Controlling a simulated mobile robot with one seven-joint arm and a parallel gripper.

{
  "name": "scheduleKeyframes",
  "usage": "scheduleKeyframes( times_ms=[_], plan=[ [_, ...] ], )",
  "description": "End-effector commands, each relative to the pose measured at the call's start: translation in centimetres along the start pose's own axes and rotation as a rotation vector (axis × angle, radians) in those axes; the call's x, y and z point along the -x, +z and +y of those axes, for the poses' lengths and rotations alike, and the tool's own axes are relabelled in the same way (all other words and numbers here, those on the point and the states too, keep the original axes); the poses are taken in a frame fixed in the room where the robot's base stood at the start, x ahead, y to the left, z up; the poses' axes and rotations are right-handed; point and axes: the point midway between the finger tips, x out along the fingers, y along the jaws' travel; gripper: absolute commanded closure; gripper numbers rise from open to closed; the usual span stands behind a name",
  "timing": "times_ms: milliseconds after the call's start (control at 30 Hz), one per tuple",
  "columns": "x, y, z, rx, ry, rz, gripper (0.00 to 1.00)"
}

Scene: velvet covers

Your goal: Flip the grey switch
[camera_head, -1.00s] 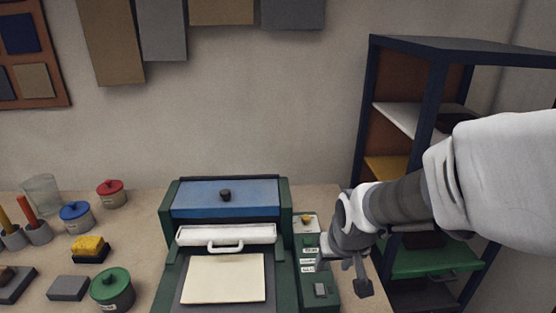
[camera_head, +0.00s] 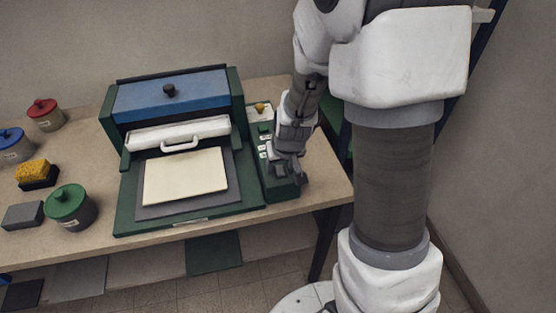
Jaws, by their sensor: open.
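The green control panel (camera_head: 259,170) runs along the right side of the press, with small white labels and dark buttons on it. My gripper (camera_head: 286,172) is open and points down over the panel's front right part. The grey switch is not visible now; my gripper covers that part of the panel. I cannot tell whether a finger touches the switch or which way it is set.
The green press (camera_head: 222,138) has a blue lid (camera_head: 195,98), a white handle bar and a cream sheet (camera_head: 186,177). Jars (camera_head: 70,207) stand at left. The table (camera_head: 322,190) ends just right of the panel.

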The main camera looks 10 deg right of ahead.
Motion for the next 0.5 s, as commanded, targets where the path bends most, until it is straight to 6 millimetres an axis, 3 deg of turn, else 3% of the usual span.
scheduleKeyframes(
  times_ms=[367, 500],
  plan=[
    [-0.57, -0.03, -0.01, -0.001, 0.0, 0.001, 0.43],
    [-0.56, -0.02, -0.01, 0.0, 0.0, 0.001, 0.64]
  ],
)
